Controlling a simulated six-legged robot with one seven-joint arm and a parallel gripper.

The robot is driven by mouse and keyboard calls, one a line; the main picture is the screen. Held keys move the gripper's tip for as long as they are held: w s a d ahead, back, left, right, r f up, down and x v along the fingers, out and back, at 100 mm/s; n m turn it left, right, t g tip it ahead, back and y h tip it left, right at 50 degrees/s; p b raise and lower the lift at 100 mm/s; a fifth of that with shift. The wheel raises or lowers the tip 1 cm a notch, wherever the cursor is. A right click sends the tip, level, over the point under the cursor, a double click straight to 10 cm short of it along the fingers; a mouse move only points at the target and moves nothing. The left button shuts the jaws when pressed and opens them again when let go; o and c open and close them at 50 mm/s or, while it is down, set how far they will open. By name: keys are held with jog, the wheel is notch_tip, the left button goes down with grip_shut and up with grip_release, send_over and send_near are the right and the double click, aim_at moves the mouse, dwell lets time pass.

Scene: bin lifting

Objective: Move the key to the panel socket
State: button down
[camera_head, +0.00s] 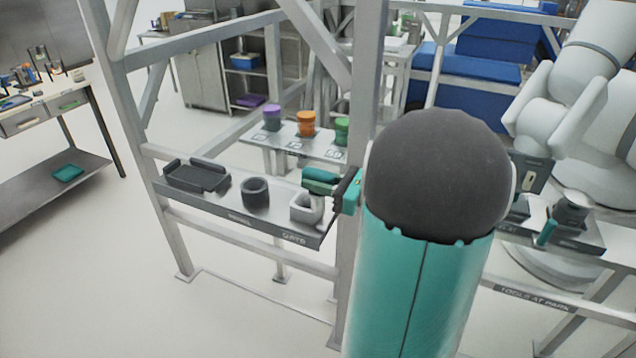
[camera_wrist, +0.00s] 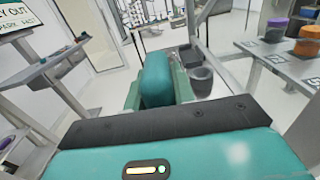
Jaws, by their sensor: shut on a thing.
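The key appears as a rounded teal-green piece (camera_head: 319,182). It also shows in the wrist view (camera_wrist: 157,78), between the two green fingers. My gripper (camera_head: 347,189) is shut on it at the right end of the shelf. The lower part of the key is hidden. In the head view the key is right over or at a light grey square holder (camera_head: 305,210); I cannot tell whether it touches it. A dark round socket (camera_head: 255,191) stands left of it on the shelf (camera_head: 225,213); it also shows in the wrist view (camera_wrist: 201,82).
A dark tray (camera_head: 196,177) lies at the shelf's left end. A metal frame post (camera_head: 364,70) stands close to my arm. Purple (camera_head: 271,118), orange (camera_head: 307,123) and green (camera_head: 342,131) capped pieces stand on a table behind. The floor at left is clear.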

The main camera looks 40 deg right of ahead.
jog(key=shift+a, duration=0.15)
jog(key=shift+s+r, duration=0.1)
jog(key=shift+s, duration=0.05)
jog(key=shift+w, duration=0.3)
jog(key=shift+s+r, duration=0.2)
jog(key=shift+r, duration=0.3)
jog(key=shift+w+r, duration=0.15)
jog(key=shift+r, duration=2.35)
